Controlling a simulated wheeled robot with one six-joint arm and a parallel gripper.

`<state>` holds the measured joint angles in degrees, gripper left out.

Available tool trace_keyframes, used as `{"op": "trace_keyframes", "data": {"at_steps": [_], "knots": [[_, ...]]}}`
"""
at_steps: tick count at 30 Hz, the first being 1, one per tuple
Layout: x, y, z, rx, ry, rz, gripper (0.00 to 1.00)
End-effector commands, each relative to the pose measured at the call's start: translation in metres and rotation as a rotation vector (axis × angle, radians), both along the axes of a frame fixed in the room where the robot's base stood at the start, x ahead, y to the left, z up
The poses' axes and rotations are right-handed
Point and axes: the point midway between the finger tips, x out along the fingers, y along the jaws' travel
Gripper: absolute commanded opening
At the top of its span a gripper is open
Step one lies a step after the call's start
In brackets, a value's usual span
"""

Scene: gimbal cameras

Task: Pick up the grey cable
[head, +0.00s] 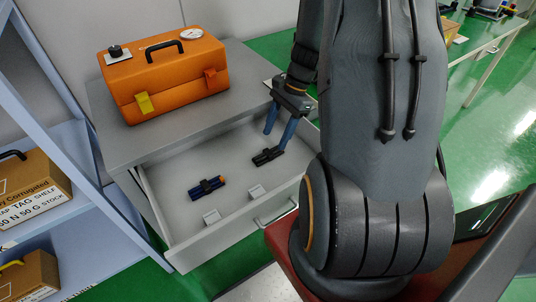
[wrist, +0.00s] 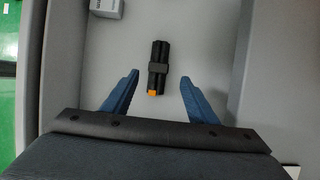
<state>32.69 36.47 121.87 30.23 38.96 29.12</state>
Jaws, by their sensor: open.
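My gripper (head: 275,141) is open, with its two blue fingers pointing down into the open drawer. In the wrist view a dark bundle (wrist: 159,50) with an orange end appears between and beyond the open fingers (wrist: 159,77). I cannot tell for sure which bundle is the grey cable, or whether the fingers touch either.
An orange toolbox (head: 175,88) stands on the grey cabinet top (head: 140,143). A blue shelf (head: 85,235) with cardboard boxes (head: 30,190) stands left.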

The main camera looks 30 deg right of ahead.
Motion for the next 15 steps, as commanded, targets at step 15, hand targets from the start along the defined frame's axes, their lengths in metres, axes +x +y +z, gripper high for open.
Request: {"op": "trace_keyframes", "data": {"at_steps": [15], "knots": [[-0.004,0.025,-0.05,-0.002,0.0,0.005,0.53]]}}
